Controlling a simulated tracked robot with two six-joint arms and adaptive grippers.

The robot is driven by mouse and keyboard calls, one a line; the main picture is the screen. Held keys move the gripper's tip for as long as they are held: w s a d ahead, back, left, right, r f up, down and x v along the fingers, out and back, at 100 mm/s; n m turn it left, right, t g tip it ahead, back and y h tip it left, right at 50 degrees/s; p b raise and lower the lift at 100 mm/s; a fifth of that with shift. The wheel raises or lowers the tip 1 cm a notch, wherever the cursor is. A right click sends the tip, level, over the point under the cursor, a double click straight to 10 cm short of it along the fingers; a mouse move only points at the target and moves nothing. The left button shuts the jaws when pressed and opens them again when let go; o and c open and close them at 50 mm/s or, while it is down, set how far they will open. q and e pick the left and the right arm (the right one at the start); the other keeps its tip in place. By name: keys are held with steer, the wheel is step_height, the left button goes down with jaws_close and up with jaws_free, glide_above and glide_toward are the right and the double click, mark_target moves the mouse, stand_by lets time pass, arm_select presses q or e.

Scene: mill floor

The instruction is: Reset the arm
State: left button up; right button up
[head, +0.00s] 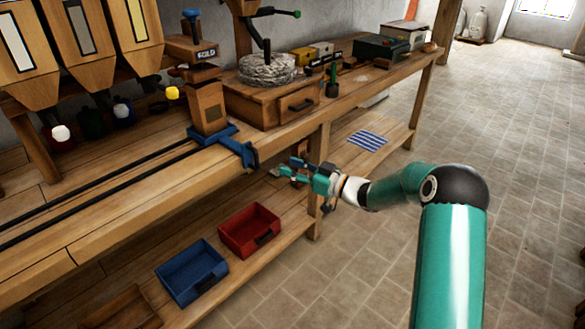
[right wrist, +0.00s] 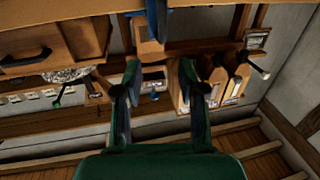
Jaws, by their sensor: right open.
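My right arm comes in from the lower right of the head view, teal with a dark elbow joint, and reaches left toward the bench. Its right gripper (head: 291,171) is beside the front edge of the workbench (head: 150,195), just right of a blue clamp-like bracket. In the right wrist view the two fingers of my right gripper (right wrist: 160,78) are spread apart with nothing held between them. That view is turned upside down and looks at the bench items. My left gripper is in neither view.
A blue bracket (head: 232,145) on the bench edge is close to the gripper. A red bin (head: 248,229) and a blue bin (head: 190,271) sit on the lower shelf. A millstone (head: 266,69) rests on a drawer box (head: 285,103). The tiled floor (head: 520,130) at right is clear.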

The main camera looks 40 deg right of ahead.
stand_by(0.3)
steer(key=w+a+g+y+p, duration=0.25)
steer(key=a+p, duration=0.35)
steer(key=a, duration=1)
steer(key=s+a+f+m+g+h+p, duration=0.2)
steer(key=s+a+f+m, duration=0.25)
steer(key=a+f, duration=0.45)
steer(key=s+a+f+m+g+h+p, duration=0.1)
steer(key=s+a+f+g, duration=0.2)
steer(key=s+f, duration=0.3)
steer(key=s+a+f+m+g+h+p, duration=0.1)
steer(key=s+a+f+g, duration=0.2)
steer(key=s, duration=0.6)
steer(key=s+d+f+g, duration=0.1)
steer(key=s+f+g, duration=0.1)
steer(key=s, duration=0.5)
steer(key=s+f+g+h, duration=0.1)
steer(key=s+f+g, duration=0.2)
steer(key=s, duration=0.4)
steer(key=shift+s+d+f, duration=0.2)
steer(key=shift+s+d, duration=0.05)
steer(key=shift+d, duration=0.1)
steer(key=shift+g, duration=0.25)
